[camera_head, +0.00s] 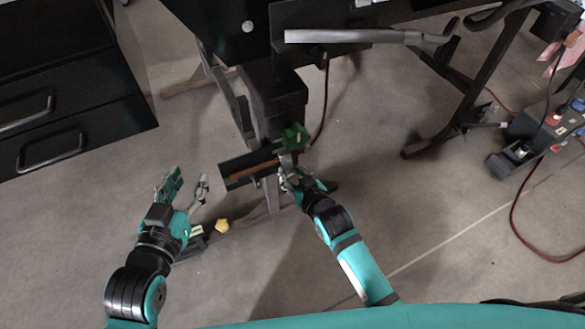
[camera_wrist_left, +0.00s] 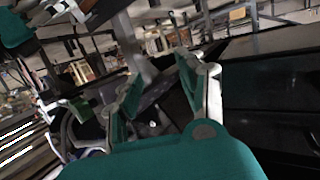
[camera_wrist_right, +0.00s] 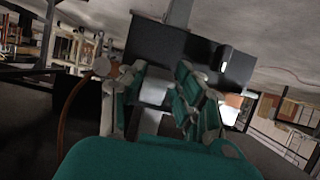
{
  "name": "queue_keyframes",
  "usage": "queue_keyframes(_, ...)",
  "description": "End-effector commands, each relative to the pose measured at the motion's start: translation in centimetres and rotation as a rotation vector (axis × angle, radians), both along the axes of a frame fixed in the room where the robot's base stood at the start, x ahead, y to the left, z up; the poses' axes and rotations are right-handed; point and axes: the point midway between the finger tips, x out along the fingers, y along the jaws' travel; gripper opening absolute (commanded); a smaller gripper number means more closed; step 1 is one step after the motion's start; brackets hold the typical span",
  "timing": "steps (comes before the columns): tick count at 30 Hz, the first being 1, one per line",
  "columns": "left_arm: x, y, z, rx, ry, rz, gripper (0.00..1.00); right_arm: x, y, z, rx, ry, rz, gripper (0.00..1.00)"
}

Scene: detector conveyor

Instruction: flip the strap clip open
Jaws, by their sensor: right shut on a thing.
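My right gripper (camera_head: 291,181) is at the right end of a dark narrow tray (camera_head: 233,181) with a brown strip along it. It is shut on a small grey part (camera_head: 287,163), which shows as a pale block between the fingers in the right wrist view (camera_wrist_right: 154,91). I cannot tell for sure that this part is the strap clip, or whether a clip is open. A green piece (camera_head: 295,137) sits just above it. My left gripper (camera_head: 187,183) is open and empty, left of the tray. Its spread fingers also show in the left wrist view (camera_wrist_left: 157,80).
A black drawer cabinet (camera_head: 75,120) stands at the left. A dark machine with a grey bar (camera_head: 340,36) is at the top. A small yellow object (camera_head: 222,226) is below the tray. Equipment with a red cable (camera_head: 515,215) is at the right.

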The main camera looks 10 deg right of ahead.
Motion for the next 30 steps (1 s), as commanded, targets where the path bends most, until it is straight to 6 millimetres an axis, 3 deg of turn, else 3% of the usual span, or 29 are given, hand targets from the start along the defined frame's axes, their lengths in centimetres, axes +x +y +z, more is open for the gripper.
queue_keyframes(5, -3.8, 1.9, -5.4, 0.089, 0.373, 0.025, 0.4, 0.0, 0.0, 0.7, -0.013, 0.036, 0.0, 0.0)
queue_keyframes(9, -8.4, 3.6, -8.7, 0.15, 0.654, 0.046, 0.4, -0.1, 0.0, 0.9, -0.021, 0.062, 0.0, 0.0)
queue_keyframes(15, -15.8, 5.9, -11.0, 0.224, 1.02, 0.073, 0.4, -0.2, -0.1, 1.1, -0.033, 0.098, 0.0, 0.0)
queue_keyframes(23, -15.5, 5.8, -9.1, 0.222, 1.009, 0.071, 0.4, -0.2, -0.1, 1.4, -0.046, 0.14, 0.0, 0.0)
queue_keyframes(30, -14.3, 5.5, -13.9, 0.226, 1.037, 0.065, 0.4, -0.3, -0.1, 1.5, -0.057, 0.172, 0.0, 0.0)
